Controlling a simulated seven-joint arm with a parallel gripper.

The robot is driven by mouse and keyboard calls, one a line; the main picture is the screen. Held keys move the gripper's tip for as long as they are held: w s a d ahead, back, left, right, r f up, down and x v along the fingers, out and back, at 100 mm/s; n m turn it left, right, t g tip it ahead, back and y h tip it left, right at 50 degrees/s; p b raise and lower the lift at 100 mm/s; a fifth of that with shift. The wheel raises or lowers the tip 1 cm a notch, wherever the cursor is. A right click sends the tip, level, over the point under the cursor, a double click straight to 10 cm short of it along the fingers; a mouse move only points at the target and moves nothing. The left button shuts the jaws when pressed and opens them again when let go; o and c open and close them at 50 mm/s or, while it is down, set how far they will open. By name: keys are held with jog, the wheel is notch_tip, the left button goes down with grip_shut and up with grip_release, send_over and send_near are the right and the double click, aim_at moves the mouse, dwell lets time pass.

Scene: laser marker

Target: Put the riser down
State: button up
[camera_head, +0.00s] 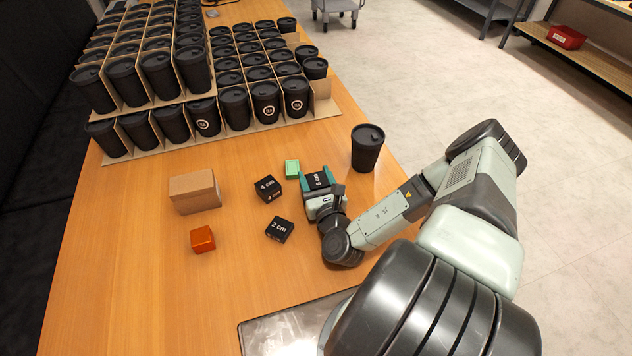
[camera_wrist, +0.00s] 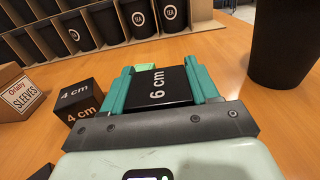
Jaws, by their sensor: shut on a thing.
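The black riser marked "6 cm" (camera_head: 318,180) is between the two green fingers of my gripper (camera_head: 316,179). In the wrist view the riser (camera_wrist: 160,86) sits snugly between the fingers, its label facing up toward the camera. My gripper (camera_wrist: 160,88) is shut on it, low over the wooden table; I cannot tell whether the riser's underside touches the table. A "4 cm" black riser (camera_head: 267,188) stands just left of my gripper. A "2 cm" black riser (camera_head: 279,229) lies nearer, below it in the picture.
A small green block (camera_head: 292,168) is close behind my gripper at left. A black cup (camera_head: 367,148) stands close at right. A cardboard box (camera_head: 195,192) and an orange cube (camera_head: 202,239) are further left. Cardboard racks of black cups (camera_head: 234,108) fill the back. The table's front left is clear.

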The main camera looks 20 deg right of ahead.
notch_tip(320, 180, up, 9)
jog(key=shift+r, duration=0.2)
jog(key=shift+w+r, duration=0.1)
jog(key=shift+r, duration=0.3)
notch_tip(320, 180, up, 9)
jog(key=n+y, duration=0.2)
send_over(315, 175)
jog(key=w+d, duration=0.2)
jog(key=w, duration=0.2)
notch_tip(315, 175, up, 10)
jog(key=w+n+y, duration=0.1)
jog(key=y, duration=0.1)
jog(key=s+a+r+y, duration=0.1)
jog(key=a+r, duration=0.3)
jog(key=r, duration=0.5)
jog(key=s+a+r+y, duration=0.1)
jog(key=a+r, duration=0.2)
jog(key=r, duration=0.5)
jog(key=w+a+f+n+g+y, duration=0.25)
jog(key=w+f+n+y, duration=0.2)
jog(key=w+f, duration=0.85)
jog(key=shift+w+a+f+n+g+y, duration=0.4)
jog(key=shift+a+f, duration=0.5)
jog(key=shift+f, duration=4.2)
jog(key=shift+w+a+f+n+g+y, duration=0.15)
jog(key=shift+a+f+g+y, duration=0.55)
jog(key=shift+f, duration=4.35)
jog(key=shift+w+a+f+n+g+y, duration=0.25)
jog(key=shift+a+f, duration=0.85)
jog(key=shift+f, duration=4)
